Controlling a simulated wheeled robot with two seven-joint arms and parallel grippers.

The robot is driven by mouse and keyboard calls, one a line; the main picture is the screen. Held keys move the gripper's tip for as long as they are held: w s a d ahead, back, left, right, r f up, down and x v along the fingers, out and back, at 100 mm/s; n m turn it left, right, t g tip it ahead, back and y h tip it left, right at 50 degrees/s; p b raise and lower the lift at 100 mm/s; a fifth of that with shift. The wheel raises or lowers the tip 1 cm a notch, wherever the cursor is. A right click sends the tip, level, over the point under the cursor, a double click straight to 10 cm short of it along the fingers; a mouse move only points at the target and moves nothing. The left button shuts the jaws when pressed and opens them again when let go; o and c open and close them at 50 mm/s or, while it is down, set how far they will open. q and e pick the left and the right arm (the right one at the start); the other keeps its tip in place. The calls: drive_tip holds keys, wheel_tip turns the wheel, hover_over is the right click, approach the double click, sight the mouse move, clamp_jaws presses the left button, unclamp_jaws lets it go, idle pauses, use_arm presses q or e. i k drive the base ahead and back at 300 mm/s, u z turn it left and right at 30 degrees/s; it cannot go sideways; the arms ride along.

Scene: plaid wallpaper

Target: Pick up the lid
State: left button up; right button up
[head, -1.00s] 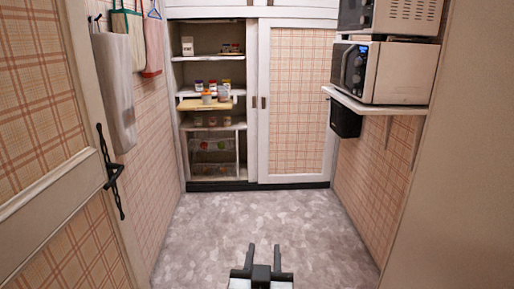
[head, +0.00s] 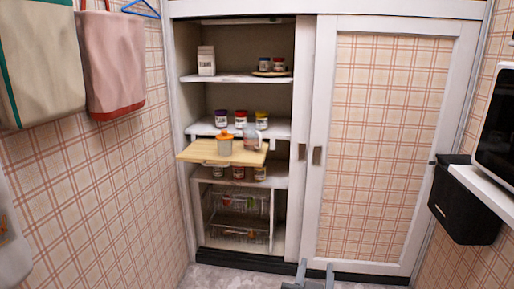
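A small jar (head: 224,147) with an orange lid (head: 225,134) stands on a light wooden board (head: 190,152) that juts out of the open cupboard. A clear container (head: 251,140) stands beside it on the right. My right gripper is not in view.
Behind the board, jars with purple, red and yellow lids (head: 241,119) line a shelf. More jars and wire baskets (head: 238,220) sit below. A closed sliding door (head: 385,150) covers the right. A black bin (head: 465,205) and shelf (head: 487,190) are at right; bags (head: 110,65) hang left.

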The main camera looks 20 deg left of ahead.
sight(224, 136)
drive_tip(key=i, duration=2.05)
drive_tip(key=u, duration=1.4)
